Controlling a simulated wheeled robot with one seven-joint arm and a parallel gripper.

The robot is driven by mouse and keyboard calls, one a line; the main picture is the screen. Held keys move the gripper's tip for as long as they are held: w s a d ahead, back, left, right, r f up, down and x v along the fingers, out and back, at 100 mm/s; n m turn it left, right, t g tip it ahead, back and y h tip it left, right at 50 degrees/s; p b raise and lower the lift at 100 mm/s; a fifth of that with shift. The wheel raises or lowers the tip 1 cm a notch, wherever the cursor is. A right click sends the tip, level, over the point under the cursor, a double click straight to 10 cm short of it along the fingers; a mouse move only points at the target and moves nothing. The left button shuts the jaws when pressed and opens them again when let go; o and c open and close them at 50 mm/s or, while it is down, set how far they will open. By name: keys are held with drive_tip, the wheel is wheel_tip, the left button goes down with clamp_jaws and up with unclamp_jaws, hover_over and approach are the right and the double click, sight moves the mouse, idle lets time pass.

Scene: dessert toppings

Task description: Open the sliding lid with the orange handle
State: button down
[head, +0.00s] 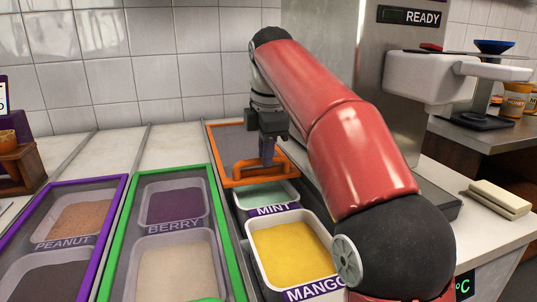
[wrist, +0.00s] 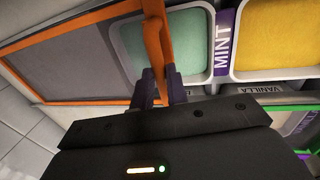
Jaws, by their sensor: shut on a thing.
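The orange-framed sliding lid (head: 228,139) has a grey panel and lies toward the back of its bay in the head view. Its orange handle (head: 246,170) is at the front edge; the handle also shows in the wrist view (wrist: 153,38). My gripper (head: 267,160) reaches down onto the handle, and its dark fingers (wrist: 162,84) are shut on it. In front of the lid, the mint tray (head: 268,193) is partly uncovered and the yellow mango tray (head: 290,250) is fully exposed.
A green-framed lid (head: 215,190) over berry and a pale topping, and a purple-framed lid (head: 122,190) over peanut, lie to the left. A tiled wall (head: 130,80) stands behind. A dispenser (head: 410,80) stands to the right. My red arm covers part of the counter.

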idle(0.3)
drive_tip(key=c, duration=1.4)
unclamp_jaws()
